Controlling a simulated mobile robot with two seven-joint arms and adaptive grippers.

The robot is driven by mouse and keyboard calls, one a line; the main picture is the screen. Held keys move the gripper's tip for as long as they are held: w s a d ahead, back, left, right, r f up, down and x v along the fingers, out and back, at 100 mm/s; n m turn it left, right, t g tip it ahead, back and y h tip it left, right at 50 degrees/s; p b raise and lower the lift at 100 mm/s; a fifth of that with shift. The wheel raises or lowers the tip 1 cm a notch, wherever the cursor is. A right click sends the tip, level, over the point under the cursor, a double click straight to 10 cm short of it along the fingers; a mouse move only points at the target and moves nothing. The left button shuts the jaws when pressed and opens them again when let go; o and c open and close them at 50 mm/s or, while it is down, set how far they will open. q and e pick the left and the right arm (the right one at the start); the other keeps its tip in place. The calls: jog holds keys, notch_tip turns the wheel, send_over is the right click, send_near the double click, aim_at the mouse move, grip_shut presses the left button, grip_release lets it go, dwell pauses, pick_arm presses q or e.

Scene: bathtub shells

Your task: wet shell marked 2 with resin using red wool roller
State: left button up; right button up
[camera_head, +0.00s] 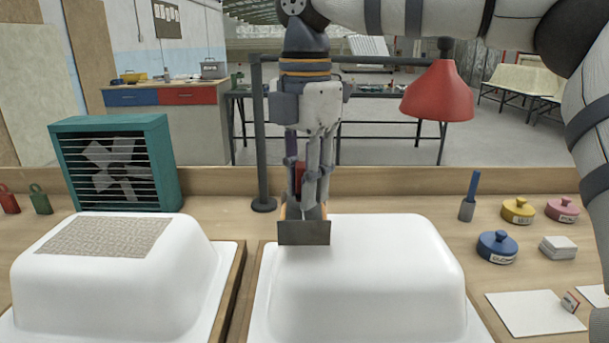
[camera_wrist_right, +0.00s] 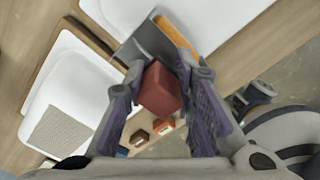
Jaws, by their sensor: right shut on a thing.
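My right gripper (camera_head: 304,200) points down above the back left part of the right white shell (camera_head: 365,265). It is shut on a tool with a red block (camera_wrist_right: 160,90), a flat grey plate (camera_head: 303,232) and orange parts; no wool roller can be made out on it. The plate hangs over the shell's back edge; whether it touches cannot be told. The left white shell (camera_head: 190,280) has a beige fibre mat (camera_head: 105,237) on top and also shows in the wrist view (camera_wrist_right: 78,85). No number marks are readable on either shell. My left gripper is out of view.
A teal fan (camera_head: 117,165) stands behind the left shell. A red lamp (camera_head: 437,95) hangs behind at right. Blue (camera_head: 497,247), yellow (camera_head: 517,211) and pink (camera_head: 562,209) tins, a blue-handled tool (camera_head: 469,197) and white sheets (camera_head: 535,313) occupy the right side.

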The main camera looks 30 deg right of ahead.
jog(key=shift+f, duration=1.5)
dwell(0.8)
jog(key=shift+d, duration=0.1)
